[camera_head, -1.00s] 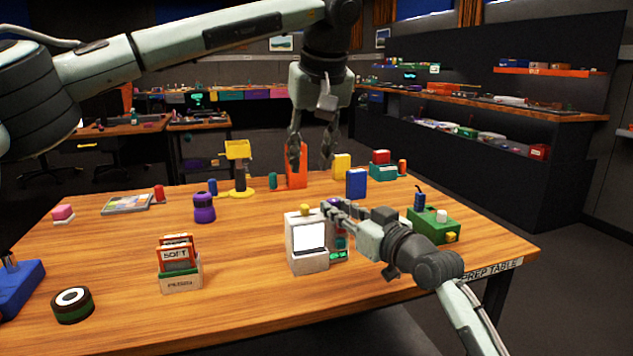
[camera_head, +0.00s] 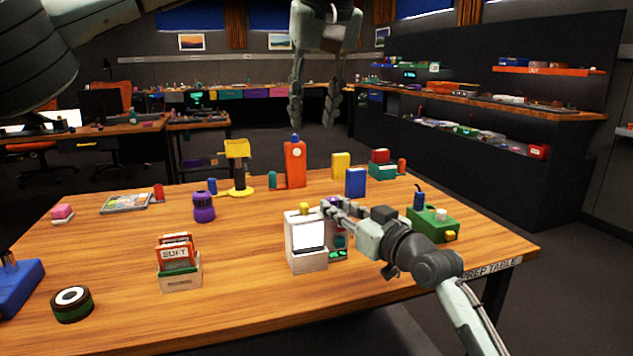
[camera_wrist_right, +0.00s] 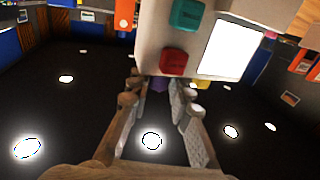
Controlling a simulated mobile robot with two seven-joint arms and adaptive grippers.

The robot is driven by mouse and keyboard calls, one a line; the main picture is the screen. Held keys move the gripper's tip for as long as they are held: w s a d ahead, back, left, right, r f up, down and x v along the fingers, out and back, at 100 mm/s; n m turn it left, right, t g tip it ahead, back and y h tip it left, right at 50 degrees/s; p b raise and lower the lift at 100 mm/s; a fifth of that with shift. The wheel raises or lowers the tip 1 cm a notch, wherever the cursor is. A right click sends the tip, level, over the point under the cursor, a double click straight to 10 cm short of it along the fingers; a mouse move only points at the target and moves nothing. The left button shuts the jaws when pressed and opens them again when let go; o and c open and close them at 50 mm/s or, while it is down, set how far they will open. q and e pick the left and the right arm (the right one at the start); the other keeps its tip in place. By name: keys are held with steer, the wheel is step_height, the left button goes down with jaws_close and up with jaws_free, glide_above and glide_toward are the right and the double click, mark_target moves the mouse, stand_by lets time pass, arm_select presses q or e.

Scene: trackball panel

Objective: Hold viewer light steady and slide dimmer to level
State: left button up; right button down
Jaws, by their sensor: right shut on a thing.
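The viewer light (camera_head: 305,261) is a white upright box with a lit white screen, standing on the wooden table; it also shows upside down in the wrist view (camera_wrist_right: 152,35). A yellow knob (camera_head: 304,207) sits on its top. Red (camera_wrist_right: 173,62) and teal (camera_wrist_right: 186,14) parts show on its side. My right gripper (camera_head: 326,206) is at the viewer's upper right side. I cannot tell which part is the dimmer. My left gripper (camera_head: 314,121) is open and empty, high beyond the table's back.
A green box (camera_head: 433,229) stands right of my right arm. Blue (camera_head: 356,183), yellow (camera_head: 341,166) and orange (camera_head: 294,166) blocks stand behind the viewer. A card box (camera_head: 180,279) and a dark roll (camera_head: 72,304) are at the front left. The table between is clear.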

stand_by(0.4)
steer(key=c, duration=1.3)
jaws_free()
steer(key=v, duration=1.2)
steer(key=o, duration=0.3)
